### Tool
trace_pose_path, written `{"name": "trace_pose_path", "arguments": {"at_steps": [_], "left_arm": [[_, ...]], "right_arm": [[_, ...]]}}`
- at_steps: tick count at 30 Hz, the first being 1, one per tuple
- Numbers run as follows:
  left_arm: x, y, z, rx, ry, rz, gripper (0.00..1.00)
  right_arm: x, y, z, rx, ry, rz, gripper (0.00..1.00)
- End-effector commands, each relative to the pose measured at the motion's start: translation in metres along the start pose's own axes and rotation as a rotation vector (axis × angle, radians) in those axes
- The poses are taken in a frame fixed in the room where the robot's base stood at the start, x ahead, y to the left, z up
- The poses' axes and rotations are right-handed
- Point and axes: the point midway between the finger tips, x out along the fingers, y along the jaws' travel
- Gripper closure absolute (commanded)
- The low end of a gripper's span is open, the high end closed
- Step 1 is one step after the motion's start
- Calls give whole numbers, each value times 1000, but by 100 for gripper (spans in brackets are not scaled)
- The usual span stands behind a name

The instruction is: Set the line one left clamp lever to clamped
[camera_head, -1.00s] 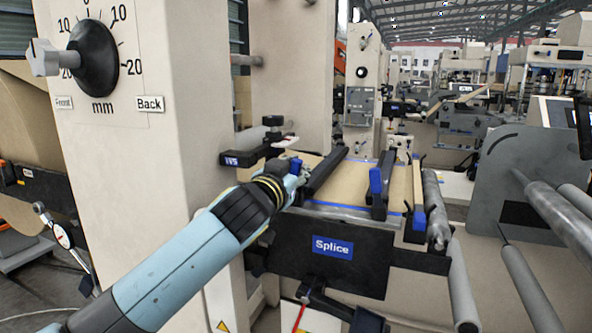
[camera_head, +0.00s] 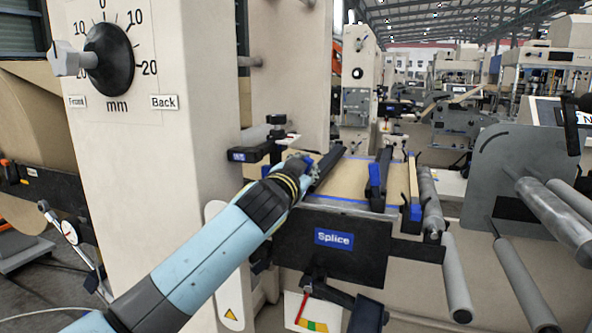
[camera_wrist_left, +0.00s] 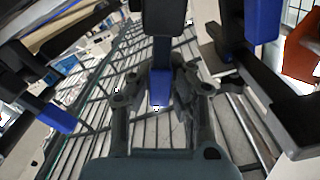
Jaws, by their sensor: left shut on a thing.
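The splice table (camera_head: 350,207) has a dark left clamp bar (camera_head: 327,172) along its left side. The left clamp's blue lever (camera_head: 309,162) is at the near end of that bar, mostly hidden by my left gripper (camera_head: 312,172). In the left wrist view, my left gripper (camera_wrist_left: 162,98) has its fingers closed around the blue lever tip (camera_wrist_left: 160,88), which hangs from a dark arm. Whether the lever is fully down cannot be told. A second dark clamp bar (camera_head: 383,172) with its own blue lever (camera_head: 374,174) lies to the right. My right gripper is not in view.
A tall cream column with a black dial (camera_head: 108,60) stands left of my arm. A dark bracket (camera_head: 250,154) juts out close to my gripper. Grey rollers (camera_head: 457,280) and a grey side plate (camera_head: 500,170) are at the right.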

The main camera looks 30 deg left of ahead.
Motion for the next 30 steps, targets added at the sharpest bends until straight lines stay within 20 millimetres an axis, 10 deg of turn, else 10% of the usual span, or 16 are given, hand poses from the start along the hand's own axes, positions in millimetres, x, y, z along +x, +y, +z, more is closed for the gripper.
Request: {"name": "trace_pose_path", "arguments": {"at_steps": [30], "left_arm": [[8, 53, 27, 933, 0, 2, 100]], "right_arm": [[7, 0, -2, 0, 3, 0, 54]]}}
